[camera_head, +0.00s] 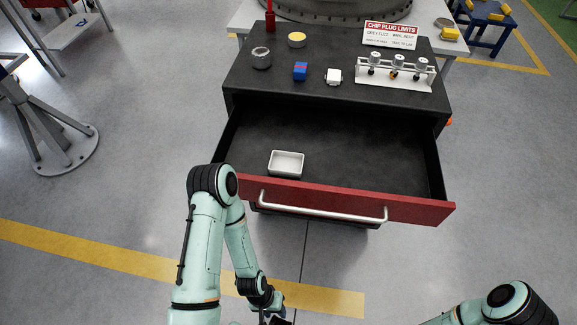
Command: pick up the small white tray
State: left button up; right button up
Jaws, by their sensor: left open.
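The small white tray (285,174) is a shallow rectangular dish that looks empty. It sits inside the open drawer (365,160), near the drawer's red front and left of the middle. My left gripper (278,319) is at the bottom edge of the head view, low in front of the drawer and well apart from the tray. It is open, and most of it is cut off by the frame edge. My right arm shows only at the bottom right; its gripper is out of frame.
The drawer's red front (350,199) has a pale bar handle (320,209). The rest of the drawer floor is bare.

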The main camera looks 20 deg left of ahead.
aim_at(284, 163)
jog(key=k+j, duration=0.1)
jog(key=j, duration=0.4)
jog(key=j+z, duration=0.1)
jog(key=j, duration=0.35)
jog(key=k+j, duration=0.2)
jog(key=j, duration=0.3)
